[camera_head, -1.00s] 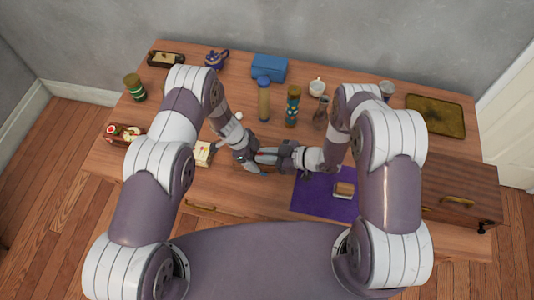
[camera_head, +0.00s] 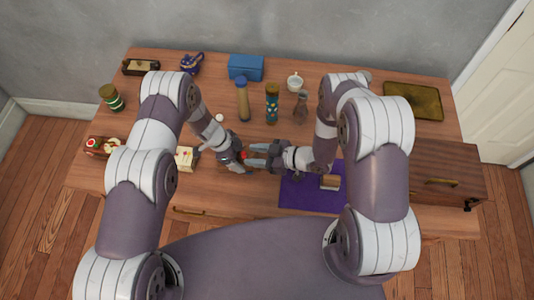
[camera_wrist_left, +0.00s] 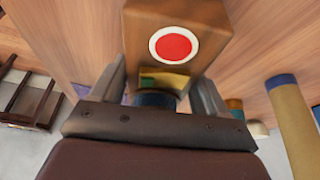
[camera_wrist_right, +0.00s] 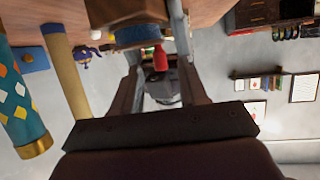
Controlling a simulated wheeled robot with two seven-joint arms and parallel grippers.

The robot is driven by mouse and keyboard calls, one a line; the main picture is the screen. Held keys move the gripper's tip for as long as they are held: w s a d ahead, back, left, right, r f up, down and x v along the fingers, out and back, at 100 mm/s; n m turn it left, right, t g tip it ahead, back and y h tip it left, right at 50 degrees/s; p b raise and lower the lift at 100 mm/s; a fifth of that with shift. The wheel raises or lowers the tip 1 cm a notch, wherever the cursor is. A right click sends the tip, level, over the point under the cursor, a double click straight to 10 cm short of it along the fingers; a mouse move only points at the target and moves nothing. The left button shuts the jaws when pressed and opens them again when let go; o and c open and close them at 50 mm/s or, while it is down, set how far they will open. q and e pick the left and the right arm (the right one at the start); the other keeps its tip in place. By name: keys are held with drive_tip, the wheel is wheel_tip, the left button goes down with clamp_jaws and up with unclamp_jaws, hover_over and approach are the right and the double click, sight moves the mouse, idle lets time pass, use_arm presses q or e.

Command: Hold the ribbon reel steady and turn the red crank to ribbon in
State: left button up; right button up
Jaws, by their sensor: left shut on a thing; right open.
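The ribbon reel shows in the left wrist view as a wooden block (camera_wrist_left: 170,18) with a red disc in a white ring, and a blue round part below it. My left gripper (camera_wrist_left: 160,78) is shut on the reel, one finger on each side. In the right wrist view the reel's blue part (camera_wrist_right: 138,36) is at the top, with the red crank (camera_wrist_right: 160,58) beside it. My right gripper (camera_wrist_right: 156,50) is open, its fingers on either side of the crank. In the head view, my left gripper (camera_head: 238,158) and right gripper (camera_head: 266,156) face each other and hide most of the reel.
A purple mat (camera_head: 305,196) lies right of the grippers. A pale yellow box (camera_head: 185,158) is to the left. A wooden drawer box (camera_head: 445,170) is at the right.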

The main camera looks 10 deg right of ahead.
drive_tip(key=v, duration=0.9)
drive_tip(key=shift+s+d, duration=0.15)
drive_tip(key=shift+c, duration=1.4)
drive_tip(key=x, duration=1.2)
clamp_jaws()
